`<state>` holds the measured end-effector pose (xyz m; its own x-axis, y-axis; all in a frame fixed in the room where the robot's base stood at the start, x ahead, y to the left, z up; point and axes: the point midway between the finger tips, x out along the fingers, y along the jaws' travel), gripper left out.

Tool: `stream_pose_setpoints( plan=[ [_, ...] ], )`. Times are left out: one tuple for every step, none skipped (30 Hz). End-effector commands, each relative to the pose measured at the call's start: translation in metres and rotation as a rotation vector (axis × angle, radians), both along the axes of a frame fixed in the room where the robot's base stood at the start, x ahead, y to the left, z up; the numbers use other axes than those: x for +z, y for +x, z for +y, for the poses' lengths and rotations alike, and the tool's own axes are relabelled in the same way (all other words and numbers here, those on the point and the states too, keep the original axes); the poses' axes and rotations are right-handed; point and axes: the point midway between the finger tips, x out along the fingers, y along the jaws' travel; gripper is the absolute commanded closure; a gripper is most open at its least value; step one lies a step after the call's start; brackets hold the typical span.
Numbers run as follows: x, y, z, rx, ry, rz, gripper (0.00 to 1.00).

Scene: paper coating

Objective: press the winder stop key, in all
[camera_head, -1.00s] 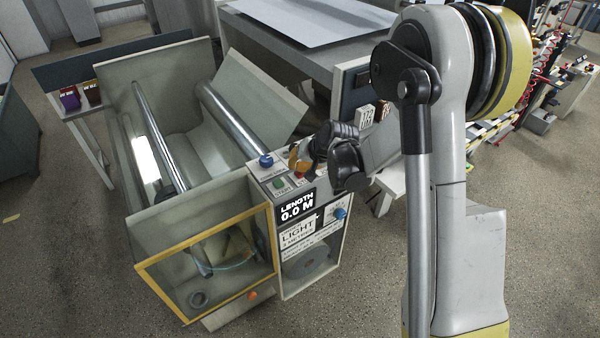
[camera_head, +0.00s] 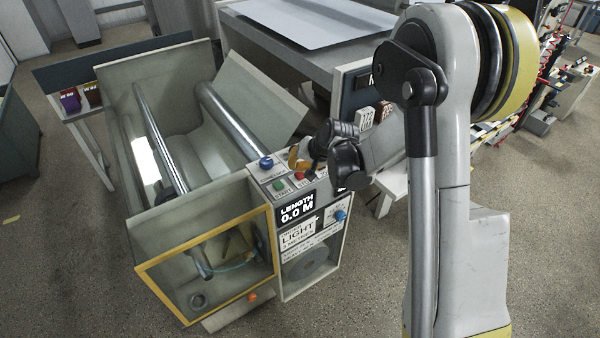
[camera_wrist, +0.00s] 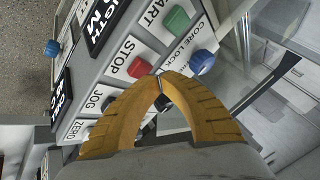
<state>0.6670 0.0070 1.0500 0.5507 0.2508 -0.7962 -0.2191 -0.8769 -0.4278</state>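The red stop key (camera_wrist: 140,68) is beside the printed word STOP on the winder's sloped panel in the wrist view. It also shows in the head view (camera_head: 298,176), just in front of my gripper. My gripper (camera_wrist: 160,77) has its two yellow fingers brought together at the tips, with nothing seen between them. The tips appear close beside the stop key, on its core lock side. I cannot tell whether they touch the panel. In the head view my gripper (camera_head: 295,159) is over the far part of the panel, partly hidden by its dark wrist.
The green start key (camera_wrist: 177,19) and blue core lock knob (camera_wrist: 201,62) are near the stop key. The labels JOG and ZERO are on its other side. The length display (camera_head: 297,210) reads 0.0 M. The winder's rollers (camera_head: 230,120) lie left of the panel.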

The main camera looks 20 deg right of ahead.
Motion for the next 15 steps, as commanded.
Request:
stream_pose_setpoints(
  plan=[
    [0.0031,-0.0002,0.0,0.0,0.0,0.0,1.0],
    [0.0038,-0.0002,0.0001,0.0,0.0,0.0,1.0],
    [0.0041,-0.0002,0.0,0.0,0.0,0.0,1.0],
    [0.004,-0.0002,0.0,0.0,0.0,0.0,1.0],
    [0.0039,-0.0002,0.0,0.0,0.0,0.0,1.0],
    [0.0036,-0.0002,0.0,0.0,0.0,0.0,1.0],
    [0.0035,-0.0002,0.0001,0.0,0.0,0.0,1.0],
    [0.0035,-0.0002,0.0001,0.0,0.0,0.0,1.0],
    [0.0035,-0.0002,0.0001,0.0,0.0,0.0,1.0],
    [0.0035,-0.0002,0.0001,0.0,0.0,0.0,1.0],
    [0.0037,-0.0002,0.0001,0.0,0.0,0.0,1.0],
    [0.0045,-0.0003,0.0,0.0,0.0,0.0,1.0],
    [0.0055,-0.0003,0.0,0.0,0.0,0.0,1.0],
    [0.0069,-0.0003,0.0,0.0,0.0,0.0,1.0],
    [0.0095,-0.0003,0.0,0.0,0.0,0.0,1.0]
  ],
)
